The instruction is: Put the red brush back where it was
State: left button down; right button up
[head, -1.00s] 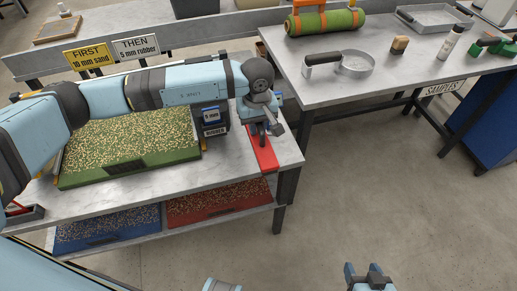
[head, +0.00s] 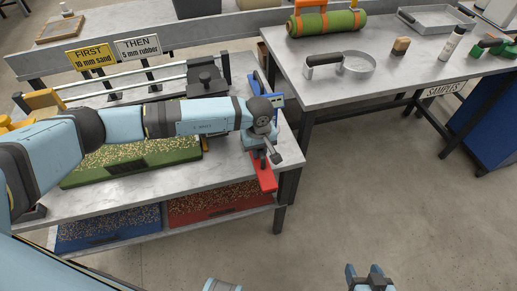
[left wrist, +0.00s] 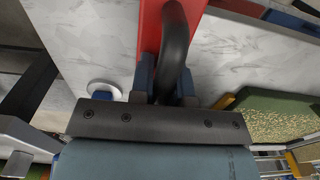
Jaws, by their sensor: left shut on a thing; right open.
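The red brush (head: 265,182) is at the right end of the turf table (head: 225,175) in the head view, its near end overlapping the table's front edge. Whether it touches the tabletop I cannot tell. My left gripper (head: 268,158) is shut on the brush's black handle (left wrist: 177,45). In the left wrist view the handle rises between the fingers, with the red body (left wrist: 152,25) behind it and grey tabletop on both sides. The arm hides part of the brush in the head view. My right gripper (head: 370,276) is open and empty at the bottom, over the floor.
A green turf tray (head: 130,163) lies left of the brush, partly under my arm. A black block (head: 207,82) sits on rails behind. Blue (head: 105,228) and red (head: 215,203) granule trays are on the lower shelf. A second table (head: 320,88) stands right, beyond a floor gap.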

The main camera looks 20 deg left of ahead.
pick_arm(q)
jog(key=shift+f, duration=0.2)
jog(key=c, duration=1.1)
grip_release()
